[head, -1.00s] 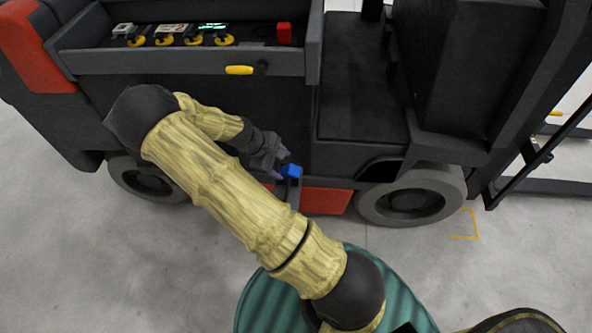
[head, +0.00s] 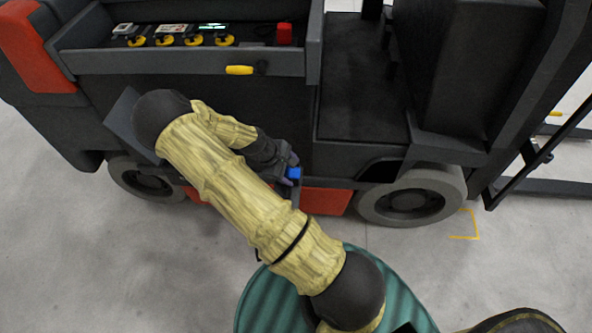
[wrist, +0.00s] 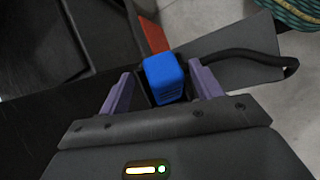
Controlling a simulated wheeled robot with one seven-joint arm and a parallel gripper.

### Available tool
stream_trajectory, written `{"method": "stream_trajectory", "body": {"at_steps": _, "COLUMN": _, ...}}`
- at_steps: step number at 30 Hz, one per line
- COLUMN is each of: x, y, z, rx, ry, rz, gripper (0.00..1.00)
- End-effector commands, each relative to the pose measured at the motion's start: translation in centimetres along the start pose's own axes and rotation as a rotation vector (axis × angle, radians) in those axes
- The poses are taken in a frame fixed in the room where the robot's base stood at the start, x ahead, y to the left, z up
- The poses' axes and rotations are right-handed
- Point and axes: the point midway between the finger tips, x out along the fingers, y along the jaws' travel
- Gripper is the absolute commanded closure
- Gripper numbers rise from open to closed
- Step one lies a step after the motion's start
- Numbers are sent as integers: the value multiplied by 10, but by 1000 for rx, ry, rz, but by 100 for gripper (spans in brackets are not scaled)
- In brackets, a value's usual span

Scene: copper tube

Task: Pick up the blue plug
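The blue plug (head: 294,173) is a small blue block at the side of the dark forklift, in front of my gripper (head: 286,171) in the head view. In the wrist view the plug (wrist: 165,78) sits between my two purple fingers, one on each side. A dark gap shows between the left finger and the plug; the right finger is very close to it. The fingers are apart, and I see no clear grip on the plug. A dark holder surrounds the plug's base, and a black cable (wrist: 245,57) runs off to the right.
The forklift body (head: 360,75) fills the back, with a control tray (head: 180,66) on top and a yellow handle (head: 239,70) at its edge. Its wheels (head: 405,198) stand on grey floor. A green ribbed round object (head: 255,295) is at the front.

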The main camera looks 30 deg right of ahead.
Motion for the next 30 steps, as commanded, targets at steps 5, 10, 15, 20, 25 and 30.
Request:
{"method": "stream_trajectory", "body": {"at_steps": 5, "x": 1, "y": 2, "z": 0, "rx": 2, "ry": 0, "rz": 4, "gripper": 59}}
{"method": "stream_trajectory", "body": {"at_steps": 10, "x": 1, "y": 2, "z": 1, "rx": 2, "ry": -1, "rz": 3, "gripper": 80}}
{"method": "stream_trajectory", "body": {"at_steps": 15, "x": 1, "y": 1, "z": 1, "rx": 2, "ry": -2, "rz": 2, "gripper": 84}}
{"method": "stream_trajectory", "body": {"at_steps": 20, "x": 0, "y": 1, "z": 2, "rx": 2, "ry": -2, "rz": 0, "gripper": 84}}
{"method": "stream_trajectory", "body": {"at_steps": 25, "x": -16, "y": 6, "z": 7, "rx": 4, "ry": 0, "rz": 1, "gripper": 99}}
{"method": "stream_trajectory", "body": {"at_steps": 30, "x": -46, "y": 17, "z": 18, "rx": 3, "ry": 3, "rz": 3, "gripper": 100}}
